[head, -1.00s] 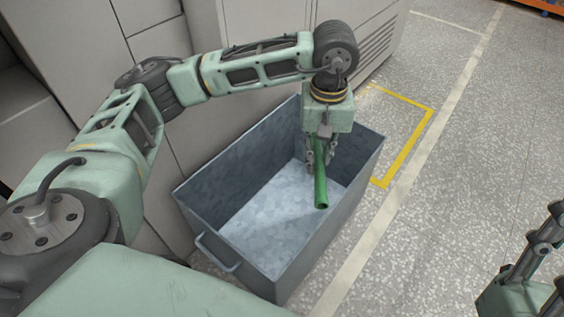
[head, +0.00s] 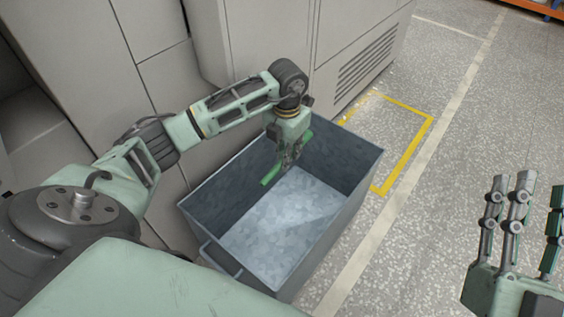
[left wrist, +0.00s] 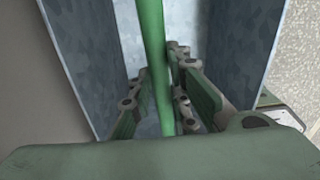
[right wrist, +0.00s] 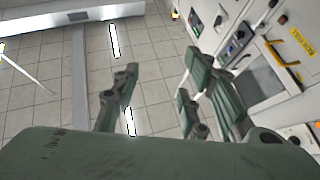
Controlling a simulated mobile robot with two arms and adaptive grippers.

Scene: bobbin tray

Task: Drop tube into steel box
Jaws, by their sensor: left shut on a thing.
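The green tube (head: 271,177) is held in my left gripper (head: 289,160), over the left far part of the steel box (head: 359,203). In the left wrist view the tube (left wrist: 152,50) runs between the fingers (left wrist: 160,108), with the grey metal box wall (left wrist: 85,60) around it. The tube lies tilted, with one end toward the lower left. My right gripper (head: 524,215) is at the right of the head view, fingers pointing up and apart. The right wrist view shows its fingers (right wrist: 160,95) spread with nothing between them.
Grey cabinets (head: 250,45) stand close behind and left of the box. A yellow floor marking (head: 405,152) and open speckled floor (head: 470,130) lie to the right. The box has a handle (head: 217,262) on its near end.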

